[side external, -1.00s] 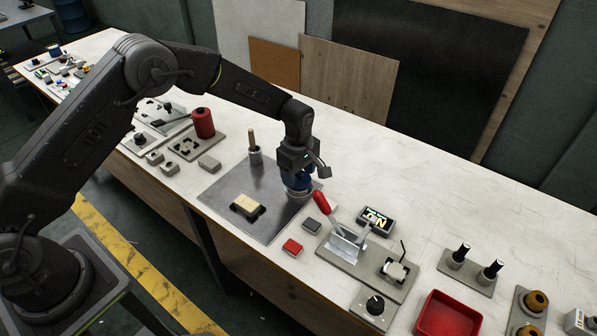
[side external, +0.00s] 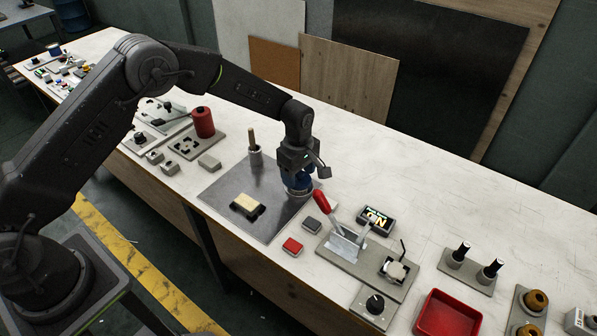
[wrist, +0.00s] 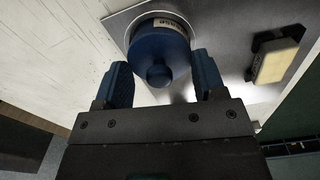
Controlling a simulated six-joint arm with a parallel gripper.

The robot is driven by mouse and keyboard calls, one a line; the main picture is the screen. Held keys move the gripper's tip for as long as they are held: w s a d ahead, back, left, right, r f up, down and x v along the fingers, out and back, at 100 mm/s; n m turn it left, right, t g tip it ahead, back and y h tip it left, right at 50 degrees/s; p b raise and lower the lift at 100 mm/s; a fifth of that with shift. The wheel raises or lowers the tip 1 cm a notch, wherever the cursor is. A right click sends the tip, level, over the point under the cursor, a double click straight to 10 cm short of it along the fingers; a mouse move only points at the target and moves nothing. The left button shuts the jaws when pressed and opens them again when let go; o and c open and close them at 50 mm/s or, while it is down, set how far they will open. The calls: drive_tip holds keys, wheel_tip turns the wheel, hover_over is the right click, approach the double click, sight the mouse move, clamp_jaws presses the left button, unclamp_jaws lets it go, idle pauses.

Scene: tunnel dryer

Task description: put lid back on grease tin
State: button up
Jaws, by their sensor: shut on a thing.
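The blue grease tin (wrist: 172,24), with a pale label on its side, stands on the grey metal plate (side external: 226,196), near its right corner. The blue lid (wrist: 157,48), with a round knob, shows over the tin in the wrist view. My gripper (wrist: 160,66) points down over it, with one blue finger on each side of the lid, and is shut on the lid. In the side external view my gripper (side external: 297,177) covers most of the lid. I cannot tell whether the lid is fully seated on the tin.
A tan-topped block (side external: 246,206) lies on the plate, and a wooden-handled tool in a grey holder (side external: 255,157) stands at its back edge. The bench behind my gripper is clear.

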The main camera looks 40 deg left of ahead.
drive_tip(key=o, duration=1.1)
drive_tip(key=shift+r, duration=3.55)
drive_tip(key=shift+c, duration=0.4)
clamp_jaws()
drive_tip(key=shift+f, duration=0.35)
